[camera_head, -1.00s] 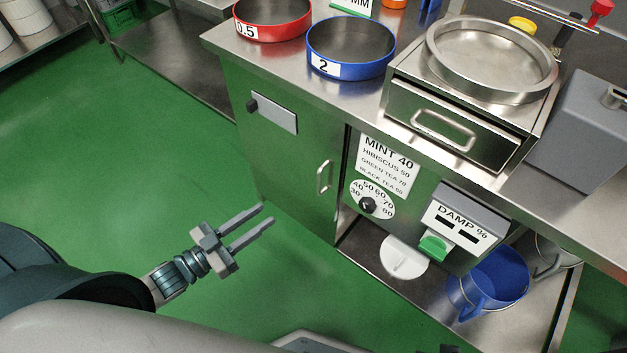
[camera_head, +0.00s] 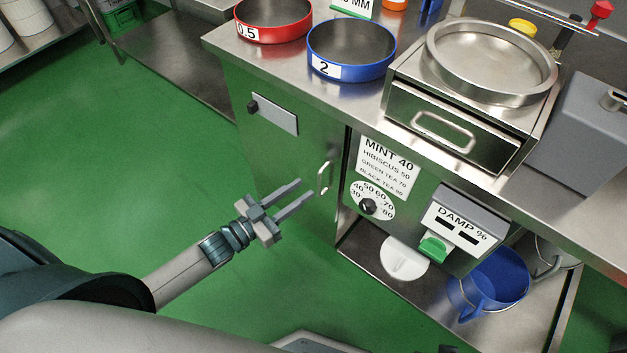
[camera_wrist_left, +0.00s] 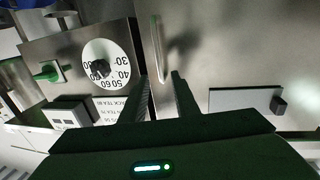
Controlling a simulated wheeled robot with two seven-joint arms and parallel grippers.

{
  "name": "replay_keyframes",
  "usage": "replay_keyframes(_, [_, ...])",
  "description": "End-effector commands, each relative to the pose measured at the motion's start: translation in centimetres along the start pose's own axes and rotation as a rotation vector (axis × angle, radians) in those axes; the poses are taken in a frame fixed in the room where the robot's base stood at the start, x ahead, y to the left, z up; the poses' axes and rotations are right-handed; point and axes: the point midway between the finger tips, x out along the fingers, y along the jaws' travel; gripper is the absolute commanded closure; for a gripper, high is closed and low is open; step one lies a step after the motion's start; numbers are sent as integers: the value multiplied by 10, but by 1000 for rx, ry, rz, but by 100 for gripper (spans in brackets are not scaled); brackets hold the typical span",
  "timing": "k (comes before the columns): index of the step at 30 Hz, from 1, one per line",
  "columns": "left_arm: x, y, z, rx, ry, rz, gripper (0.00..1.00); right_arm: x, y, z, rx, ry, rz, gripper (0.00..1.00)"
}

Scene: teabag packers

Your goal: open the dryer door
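The dryer door (camera_head: 295,155) is a shiny metal panel on the cabinet front and looks shut. Its slim upright handle (camera_head: 324,177) is near the door's right edge, beside the dial panel. My left gripper (camera_head: 308,190) is open and empty, with its two fingers pointing at the handle and appearing just short of it. In the left wrist view the handle (camera_wrist_left: 158,50) stands ahead of the fingertips (camera_wrist_left: 160,78), roughly in line with the gap between them. The exact distance is hard to tell. My right gripper is not in view.
A dial (camera_head: 372,201) and a damp meter (camera_head: 455,228) with a green button are right of the door. A blue jug (camera_head: 492,283) stands on the low shelf. A steel drawer (camera_head: 450,125) and sieves (camera_head: 351,50) are on the counter. Green floor is clear at left.

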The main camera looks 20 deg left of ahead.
Motion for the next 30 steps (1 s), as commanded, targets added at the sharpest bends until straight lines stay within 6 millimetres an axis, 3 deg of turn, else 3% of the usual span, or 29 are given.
replay_keyframes(3, [21, 0, -1, 0, 2, 0, 72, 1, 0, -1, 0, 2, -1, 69])
replay_keyframes(9, [45, 0, 0, 0, 0, -1, 72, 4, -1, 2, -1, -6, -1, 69])
replay_keyframes(23, [54, 0, 0, 0, 0, 0, 72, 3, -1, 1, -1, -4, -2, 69])
replay_keyframes(27, [54, 0, 0, 0, 0, 0, 100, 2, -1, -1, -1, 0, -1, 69])
replay_keyframes(30, [54, 0, 0, 0, 0, 0, 100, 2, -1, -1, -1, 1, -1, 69])
